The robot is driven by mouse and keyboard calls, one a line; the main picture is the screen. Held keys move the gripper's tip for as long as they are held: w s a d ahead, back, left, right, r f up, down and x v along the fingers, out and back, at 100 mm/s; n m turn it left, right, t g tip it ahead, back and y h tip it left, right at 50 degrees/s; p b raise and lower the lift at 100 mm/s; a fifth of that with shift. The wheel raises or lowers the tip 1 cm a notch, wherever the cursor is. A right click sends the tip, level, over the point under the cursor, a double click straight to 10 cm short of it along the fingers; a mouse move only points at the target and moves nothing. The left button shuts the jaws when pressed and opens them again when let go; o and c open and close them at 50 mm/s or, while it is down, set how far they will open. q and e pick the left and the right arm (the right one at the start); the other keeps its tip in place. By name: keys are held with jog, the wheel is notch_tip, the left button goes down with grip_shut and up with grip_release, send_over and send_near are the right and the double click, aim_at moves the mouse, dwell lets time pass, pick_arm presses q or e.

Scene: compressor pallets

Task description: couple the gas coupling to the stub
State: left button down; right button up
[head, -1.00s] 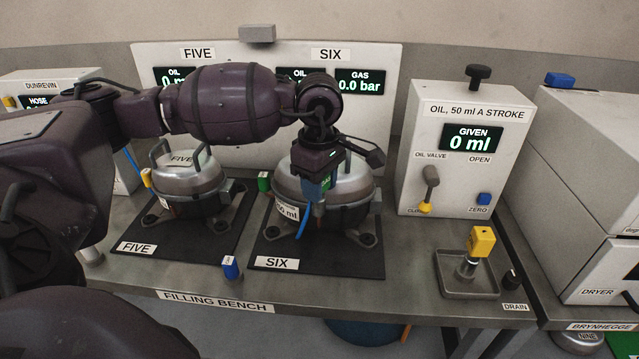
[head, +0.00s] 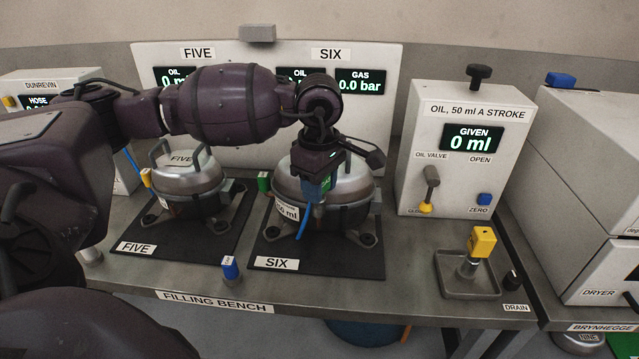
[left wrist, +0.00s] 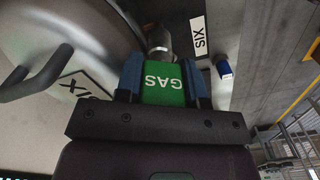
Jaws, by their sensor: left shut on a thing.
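My left gripper (head: 318,188) is shut on the green gas coupling (head: 327,183), at the front of compressor SIX (head: 350,181). A round metal stub (left wrist: 159,42) stands straight beyond the coupling's far end, beside the silver dome. The coupling's end meets the stub in that view; I cannot tell whether it is seated on it. In the head view the gripper hides the stub. My right gripper is not in view.
Compressor FIVE (head: 185,180) stands to the left on its mat. Another green block (head: 264,182) is left of SIX. A blue block (head: 230,267) stands at the bench's front edge. The oil box (head: 465,150) and a drain tray with a yellow coupling (head: 482,241) are to the right.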

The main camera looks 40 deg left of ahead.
pick_arm(q)
jog(key=shift+f+b, duration=0.3)
jog(key=shift+f, duration=0.4)
jog(key=c, duration=1.1)
grip_release()
jog(key=o, duration=0.5)
jog(key=shift+s, duration=0.15)
jog(key=shift+c, duration=0.2)
